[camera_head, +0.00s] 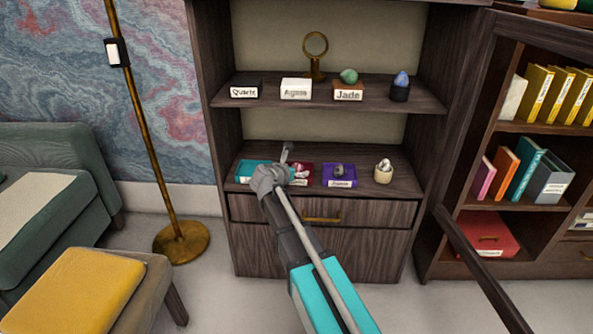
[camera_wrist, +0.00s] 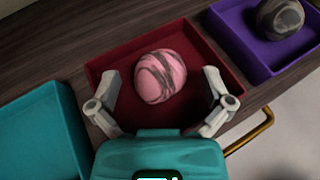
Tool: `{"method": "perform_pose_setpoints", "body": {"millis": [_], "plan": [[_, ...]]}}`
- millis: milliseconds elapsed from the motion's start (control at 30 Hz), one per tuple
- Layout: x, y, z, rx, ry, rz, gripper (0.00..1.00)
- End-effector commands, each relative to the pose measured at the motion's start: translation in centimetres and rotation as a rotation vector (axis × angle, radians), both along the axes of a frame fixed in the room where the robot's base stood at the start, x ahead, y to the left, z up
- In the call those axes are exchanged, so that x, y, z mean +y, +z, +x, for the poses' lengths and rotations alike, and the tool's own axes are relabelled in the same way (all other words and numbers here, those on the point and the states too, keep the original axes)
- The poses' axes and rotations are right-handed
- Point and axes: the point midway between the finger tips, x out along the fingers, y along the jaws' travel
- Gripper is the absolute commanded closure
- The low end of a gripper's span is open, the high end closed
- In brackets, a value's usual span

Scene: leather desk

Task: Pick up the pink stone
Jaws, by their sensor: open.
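The pink stone (camera_wrist: 160,77) is rounded with dark grey-brown streaks. It lies in a dark red tray (camera_wrist: 203,50) on the lower shelf. In the head view the stone (camera_head: 299,169) is partly hidden by my arm. My gripper (camera_wrist: 162,92) is open, with one finger on each side of the stone near the tray's front part. The fingers look apart from the stone. In the head view my gripper (camera_head: 282,160) reaches over the lower shelf, and its fingers are hard to make out.
A teal tray (camera_wrist: 35,125) is on the left, and a purple tray (camera_wrist: 245,48) with a grey stone (camera_wrist: 281,18) is on the right. A brass drawer handle (camera_wrist: 250,135) is below the shelf edge. The upper shelf (camera_head: 325,95) hangs above, holding several labelled blocks.

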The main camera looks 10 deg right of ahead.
Motion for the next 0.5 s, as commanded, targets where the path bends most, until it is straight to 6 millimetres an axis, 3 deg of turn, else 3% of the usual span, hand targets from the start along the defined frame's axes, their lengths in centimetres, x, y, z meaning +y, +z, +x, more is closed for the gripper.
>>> {"method": "perform_pose_setpoints", "body": {"millis": [67,500], "plan": [[0.0,0.0,0.0,0.0,0.0,0.0,0.02],[0.0,0.0,0.0,0.0,0.0,0.0,0.84]]}}
